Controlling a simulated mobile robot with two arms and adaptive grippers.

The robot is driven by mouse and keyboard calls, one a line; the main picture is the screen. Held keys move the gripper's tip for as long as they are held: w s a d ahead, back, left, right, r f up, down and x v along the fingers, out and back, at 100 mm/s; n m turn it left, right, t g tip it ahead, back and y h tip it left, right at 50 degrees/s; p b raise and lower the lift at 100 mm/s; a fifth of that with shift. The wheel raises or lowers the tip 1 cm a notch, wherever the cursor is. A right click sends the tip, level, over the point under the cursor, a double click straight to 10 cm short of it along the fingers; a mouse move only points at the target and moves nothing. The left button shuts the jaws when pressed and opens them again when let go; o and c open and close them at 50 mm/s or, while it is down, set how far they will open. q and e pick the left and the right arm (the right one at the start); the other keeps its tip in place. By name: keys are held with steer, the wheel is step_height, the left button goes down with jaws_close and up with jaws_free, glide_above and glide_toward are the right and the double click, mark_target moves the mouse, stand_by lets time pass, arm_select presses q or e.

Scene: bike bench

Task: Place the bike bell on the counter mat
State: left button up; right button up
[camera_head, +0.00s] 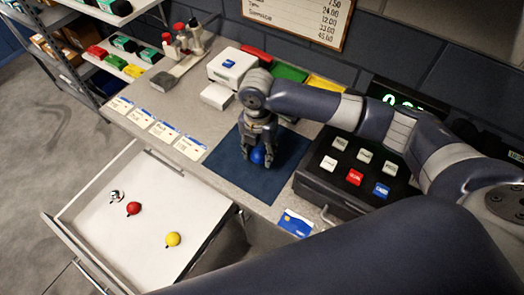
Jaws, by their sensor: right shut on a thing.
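A blue bike bell (258,157) is between the fingertips of my right gripper (258,150), which is shut on it and points down. Both are over the dark blue counter mat (229,175). I cannot tell whether the bell touches the mat. The fingers hide part of the bell. Three other bells lie apart in the open white drawer: a silver one (117,196), a red one (133,208) and a yellow one (173,239). My left gripper is not in view.
A black register (330,180) with coloured keys stands right of the mat. A white box (232,66) and coloured packs stand behind it. Price cards (164,131) line the counter's front edge. A blue card (296,222) lies near the register. The open drawer (95,240) juts out in front.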

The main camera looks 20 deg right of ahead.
mark_target(262, 157)
steer(key=shift+d+f, duration=0.2)
steer(key=shift+d, duration=0.15)
step_height(262, 157, down, 2)
steer(key=shift+f+p, duration=0.15)
steer(key=shift+p, duration=0.7)
steer(key=shift+w+f, duration=0.1)
steer(key=shift+f, duration=0.5)
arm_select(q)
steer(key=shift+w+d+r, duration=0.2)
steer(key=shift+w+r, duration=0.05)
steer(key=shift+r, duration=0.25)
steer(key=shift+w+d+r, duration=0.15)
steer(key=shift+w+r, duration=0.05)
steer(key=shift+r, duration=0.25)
arm_select(e)
steer(key=o, duration=1.1)
steer(key=shift+c, duration=0.2)
steer(key=shift+r, duration=0.15)
step_height(262, 157, up, 11)
steer(key=b, duration=0.3)
steer(key=shift+w+a+b, duration=0.1)
steer(key=shift+b, duration=0.2)
steer(key=shift+r, duration=0.55)
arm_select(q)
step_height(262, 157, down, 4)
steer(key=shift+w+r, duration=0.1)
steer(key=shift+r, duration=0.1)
